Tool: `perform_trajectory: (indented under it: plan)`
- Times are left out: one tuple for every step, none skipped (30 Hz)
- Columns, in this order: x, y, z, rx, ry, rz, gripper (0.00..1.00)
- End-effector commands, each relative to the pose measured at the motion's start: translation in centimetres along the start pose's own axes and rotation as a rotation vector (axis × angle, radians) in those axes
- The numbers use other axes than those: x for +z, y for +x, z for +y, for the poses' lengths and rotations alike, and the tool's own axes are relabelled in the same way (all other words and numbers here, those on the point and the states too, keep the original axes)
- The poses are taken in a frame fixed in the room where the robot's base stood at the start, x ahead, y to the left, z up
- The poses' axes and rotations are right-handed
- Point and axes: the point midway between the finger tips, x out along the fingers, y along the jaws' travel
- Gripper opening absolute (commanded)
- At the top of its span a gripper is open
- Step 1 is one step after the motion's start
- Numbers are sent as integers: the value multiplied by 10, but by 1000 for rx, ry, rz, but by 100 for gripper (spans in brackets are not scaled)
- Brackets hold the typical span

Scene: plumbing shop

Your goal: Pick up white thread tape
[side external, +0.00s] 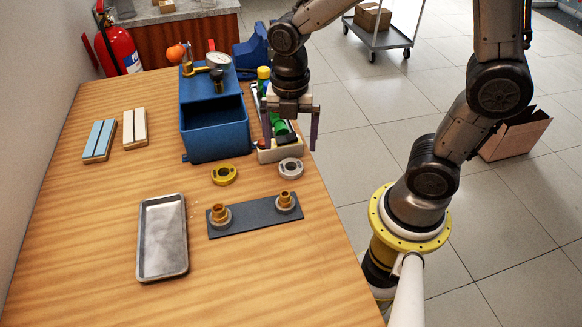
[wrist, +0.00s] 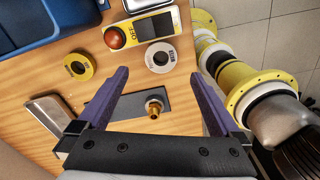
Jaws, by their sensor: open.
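The white thread tape (side external: 291,168) is a flat ring roll lying on the wooden table, right of a yellow roll. In the wrist view the white roll (wrist: 160,45) lies just beyond the fingertips, near the middle of the gap between them. My gripper (side external: 291,146) is open and empty, with its fingers pointing down, above the table near the white roll. In the wrist view my gripper (wrist: 160,74) shows two purple fingers spread wide. Nothing hides the white roll.
The yellow tape roll (side external: 224,174) lies left of the white one. A dark plate (side external: 255,217) with brass fittings and a metal tray (side external: 162,238) are in front. A blue toolbox (side external: 215,140) and a device with a red button (wrist: 148,29) stand behind. The table's right edge is close.

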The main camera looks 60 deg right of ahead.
Motion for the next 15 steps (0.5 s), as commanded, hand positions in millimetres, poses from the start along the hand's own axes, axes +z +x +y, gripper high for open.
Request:
perform_trajectory:
  plan:
    - [0, 7, -1, -3, 0, 1, 100]
    - [0, 10, -1, -2, 1, 1, 100]
    - [0, 13, -1, -2, 1, 1, 100]
    - [0, 14, -1, -1, 1, 1, 100]
    - [0, 16, -1, 0, 1, 0, 100]
    - [0, 17, -1, -1, 1, 0, 100]
    - [0, 19, -1, -1, 1, 0, 100]
    - [0, 22, -1, -2, 1, 1, 100]
    - [1, 26, -1, -2, 1, 1, 100]
    - [1, 30, -2, -4, 1, 1, 100]
    - [1, 35, -2, -4, 1, 1, 100]
    - [2, 41, -2, -5, 1, 2, 100]
    - [2, 46, -2, -4, 1, 2, 100]
    - [3, 50, -3, -5, 2, 2, 100]
    - [2, 55, -3, -5, 1, 2, 100]
